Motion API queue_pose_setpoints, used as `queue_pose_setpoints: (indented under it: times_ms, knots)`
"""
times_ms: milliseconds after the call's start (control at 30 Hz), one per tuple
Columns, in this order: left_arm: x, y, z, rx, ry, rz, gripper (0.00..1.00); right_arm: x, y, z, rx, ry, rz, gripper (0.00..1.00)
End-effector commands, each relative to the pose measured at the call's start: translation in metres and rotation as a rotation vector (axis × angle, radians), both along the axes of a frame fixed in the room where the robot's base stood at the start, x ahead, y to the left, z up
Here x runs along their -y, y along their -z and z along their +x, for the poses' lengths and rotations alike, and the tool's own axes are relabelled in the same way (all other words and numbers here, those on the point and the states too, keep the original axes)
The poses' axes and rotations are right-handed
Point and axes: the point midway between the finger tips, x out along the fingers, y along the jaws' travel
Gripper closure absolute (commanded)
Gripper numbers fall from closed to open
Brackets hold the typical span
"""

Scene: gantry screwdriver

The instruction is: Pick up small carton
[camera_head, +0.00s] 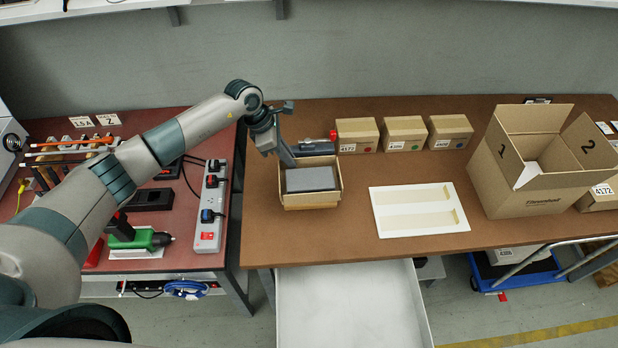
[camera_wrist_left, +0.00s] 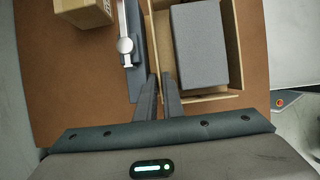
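A small open carton (camera_head: 312,201) with a grey block (camera_head: 310,179) inside sits on the brown table, near its left end. In the left wrist view the carton (camera_wrist_left: 234,45) and the grey block (camera_wrist_left: 200,48) are close in front of the fingers. My left gripper (camera_head: 287,156) is at the carton's left back side. In the left wrist view its fingers (camera_wrist_left: 159,78) are close together, one on each side of the carton's wall, and look shut on it. Their contact is partly hidden. My right gripper is not in view.
Behind are three closed cartons (camera_head: 403,134) with coloured dots. A large open box (camera_head: 530,195) stands to the right, beyond a white board (camera_head: 419,210). A grey device with a silver knob (camera_wrist_left: 126,45) lies left of the fingers. A red bench (camera_head: 150,198) with tools is at left.

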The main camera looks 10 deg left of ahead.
Motion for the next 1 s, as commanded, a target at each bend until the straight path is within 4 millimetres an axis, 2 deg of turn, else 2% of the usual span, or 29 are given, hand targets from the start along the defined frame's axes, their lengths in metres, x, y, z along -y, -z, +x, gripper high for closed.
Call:
queue_pose_setpoints:
  times_ms: [133,200,667,1000]
  knots:
    - [0.000,0.000,0.000,0.000,0.000,0.000,0.93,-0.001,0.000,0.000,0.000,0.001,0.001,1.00]
    - [0.000,0.000,0.000,0.000,0.000,0.000,1.00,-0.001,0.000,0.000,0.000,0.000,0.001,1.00]
    - [0.000,-0.002,0.000,0.001,0.001,-0.001,1.00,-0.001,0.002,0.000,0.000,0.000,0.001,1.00]
    - [0.000,-0.027,0.001,0.003,0.000,-0.001,1.00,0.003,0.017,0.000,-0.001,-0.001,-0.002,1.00]
